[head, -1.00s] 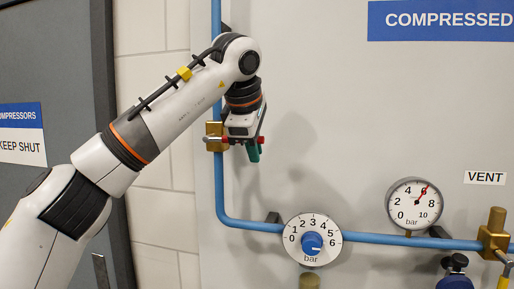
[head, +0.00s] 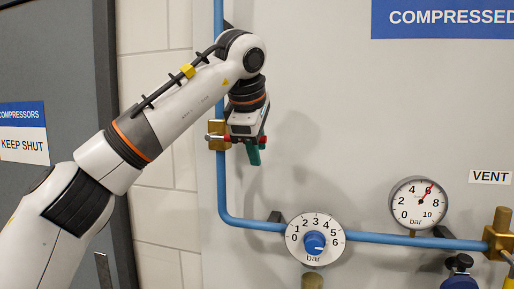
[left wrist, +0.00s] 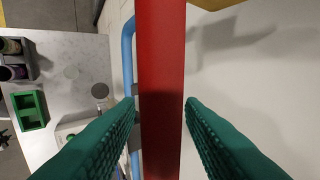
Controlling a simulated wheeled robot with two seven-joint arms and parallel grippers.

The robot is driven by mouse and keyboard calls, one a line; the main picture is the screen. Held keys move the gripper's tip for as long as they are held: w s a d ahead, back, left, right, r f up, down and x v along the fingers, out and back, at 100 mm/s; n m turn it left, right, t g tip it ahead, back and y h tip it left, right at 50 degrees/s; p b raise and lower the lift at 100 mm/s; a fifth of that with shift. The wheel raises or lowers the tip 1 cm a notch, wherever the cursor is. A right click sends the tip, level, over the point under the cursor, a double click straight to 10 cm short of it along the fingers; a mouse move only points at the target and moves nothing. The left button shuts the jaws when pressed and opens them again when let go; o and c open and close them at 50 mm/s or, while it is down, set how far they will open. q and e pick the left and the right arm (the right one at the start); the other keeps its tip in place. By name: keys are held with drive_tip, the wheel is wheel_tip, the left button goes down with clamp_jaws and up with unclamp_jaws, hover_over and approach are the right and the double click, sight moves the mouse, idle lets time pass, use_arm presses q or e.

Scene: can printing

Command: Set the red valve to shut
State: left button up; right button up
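The valve has a brass body (head: 217,128) on the vertical blue pipe. Its red lever (head: 263,140) appears to lie level across that pipe, partly hidden by my gripper. The lever fills the middle of the left wrist view (left wrist: 161,60) as a broad red bar. My left gripper (head: 254,155) hangs over the lever with its green fingers pointing down. In the left wrist view the fingers (left wrist: 160,104) stand apart on either side of the lever, with narrow gaps showing. Contact with the lever is not clear. My right gripper is not in view.
A regulator dial (head: 315,240) with a blue knob sits below right. A gauge (head: 419,203) reads about 6 bar. Another brass valve (head: 498,236) is at the right edge, under a VENT label (head: 490,177). A grey door (head: 60,70) stands at left.

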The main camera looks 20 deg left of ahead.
use_arm(q)
drive_tip(key=shift+s+r, duration=0.25)
drive_tip(key=shift+r, duration=0.15)
drive_tip(key=b+v, duration=0.1)
drive_tip(key=v, duration=1)
drive_tip(key=shift+d+f, duration=0.1)
drive_tip(key=shift+f, duration=0.05)
